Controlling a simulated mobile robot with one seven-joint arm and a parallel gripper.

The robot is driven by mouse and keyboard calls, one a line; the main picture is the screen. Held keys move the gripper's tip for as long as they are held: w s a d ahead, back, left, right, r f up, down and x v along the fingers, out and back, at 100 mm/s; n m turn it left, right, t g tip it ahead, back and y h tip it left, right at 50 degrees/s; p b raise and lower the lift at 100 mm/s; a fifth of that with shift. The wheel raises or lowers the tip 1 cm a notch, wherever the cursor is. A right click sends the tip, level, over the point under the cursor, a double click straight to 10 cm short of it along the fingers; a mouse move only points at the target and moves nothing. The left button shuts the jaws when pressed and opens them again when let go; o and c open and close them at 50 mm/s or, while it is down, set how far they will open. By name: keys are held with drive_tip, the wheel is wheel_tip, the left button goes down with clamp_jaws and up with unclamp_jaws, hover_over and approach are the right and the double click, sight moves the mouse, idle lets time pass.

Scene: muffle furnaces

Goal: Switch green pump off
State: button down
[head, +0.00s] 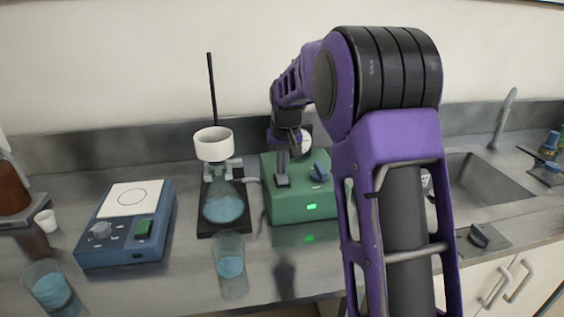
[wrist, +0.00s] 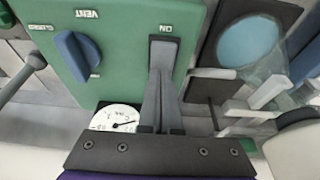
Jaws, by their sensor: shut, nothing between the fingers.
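The green pump (head: 298,205) stands on the steel bench in the head view, with a lit green lamp (head: 312,207) on its front. In the wrist view its green top (wrist: 120,65) fills the upper left, with a dark switch (wrist: 164,42) beside an "ON" label. Contact cannot be told.
A pressure gauge (wrist: 116,118) sits at the pump's edge. Left of the pump stands a flask (head: 224,203) with blue liquid under a white funnel (head: 214,143), with a beaker (head: 230,262) in front. A blue hotplate (head: 128,225) is farther left. A sink (head: 480,185) is right.

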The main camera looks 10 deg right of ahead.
sight(284, 180)
drive_tip(key=shift+w+f, duration=0.1)
drive_tip(key=shift+f, duration=0.05)
drive_tip(key=shift+s, duration=0.2)
drive_tip(key=shift+s+b, duration=0.5)
drive_tip(key=shift+s, duration=0.15)
drive_tip(key=shift+r+p, duration=0.4)
drive_tip(key=shift+r, duration=0.15)
drive_tip(key=p+v, duration=0.3)
drive_tip(key=v, duration=0.1)
drive_tip(key=shift+w+r, duration=0.2)
drive_tip(key=shift+w, duration=0.1)
drive_tip(key=v, duration=0.9)
drive_tip(key=shift+s, duration=0.3)
